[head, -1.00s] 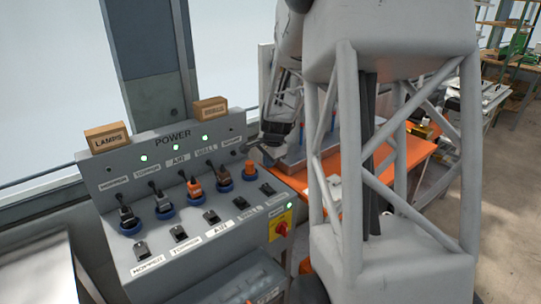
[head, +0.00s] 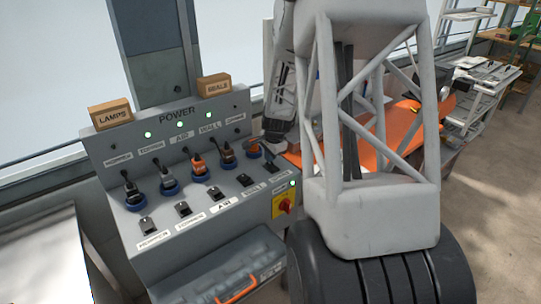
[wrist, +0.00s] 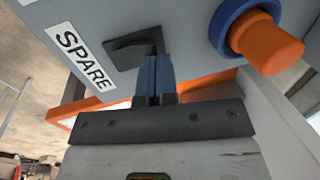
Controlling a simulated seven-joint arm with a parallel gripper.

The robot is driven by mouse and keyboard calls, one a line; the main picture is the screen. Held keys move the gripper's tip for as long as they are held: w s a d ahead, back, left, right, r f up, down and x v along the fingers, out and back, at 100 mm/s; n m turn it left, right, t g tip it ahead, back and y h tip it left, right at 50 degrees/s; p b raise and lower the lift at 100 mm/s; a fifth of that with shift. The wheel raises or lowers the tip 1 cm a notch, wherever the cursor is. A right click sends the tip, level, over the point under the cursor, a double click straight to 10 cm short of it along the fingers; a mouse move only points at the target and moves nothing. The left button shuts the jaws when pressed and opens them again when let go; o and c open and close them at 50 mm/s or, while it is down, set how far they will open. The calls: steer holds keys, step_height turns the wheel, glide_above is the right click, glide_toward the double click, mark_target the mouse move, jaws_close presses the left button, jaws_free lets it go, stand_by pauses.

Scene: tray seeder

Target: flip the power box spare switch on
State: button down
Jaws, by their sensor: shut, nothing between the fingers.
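The grey power box (head: 112,172) stands at left in the head view, with a row of small black switches along its sloped front. The spare switch (head: 271,167) is the rightmost of that row. In the wrist view it is a dark plate (wrist: 125,52) beside the white SPARE label (wrist: 82,58). My gripper (wrist: 153,84) is shut and empty, its blue-grey fingertips right at the plate's edge, covering part of the switch. I cannot tell whether they touch it or which way its lever is set. In the head view my gripper (head: 272,152) is just above the switch.
An orange plug in a blue ring (wrist: 262,38) is close to the right of my fingertips. Several corded plugs (head: 200,168) line the box. A red rotary knob on yellow (head: 284,206) is below right. Three green lights (head: 180,125) glow on the upper panel.

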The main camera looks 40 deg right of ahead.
steer(key=shift+f, duration=0.1)
steer(key=shift+w+f+g, duration=0.15)
steer(key=shift+f+g, duration=0.1)
steer(key=shift+g, duration=0.25)
steer(key=shift+s+r, duration=0.1)
steer(key=shift+s, duration=0.1)
steer(key=shift+s+r, duration=0.2)
steer(key=shift+s, duration=0.35)
stand_by(0.4)
step_height(320, 180, up, 14)
steer(key=w, duration=0.3)
steer(key=shift+f, duration=0.15)
steer(key=shift+s+a, duration=0.1)
steer(key=shift+a, duration=0.05)
stand_by(0.7)
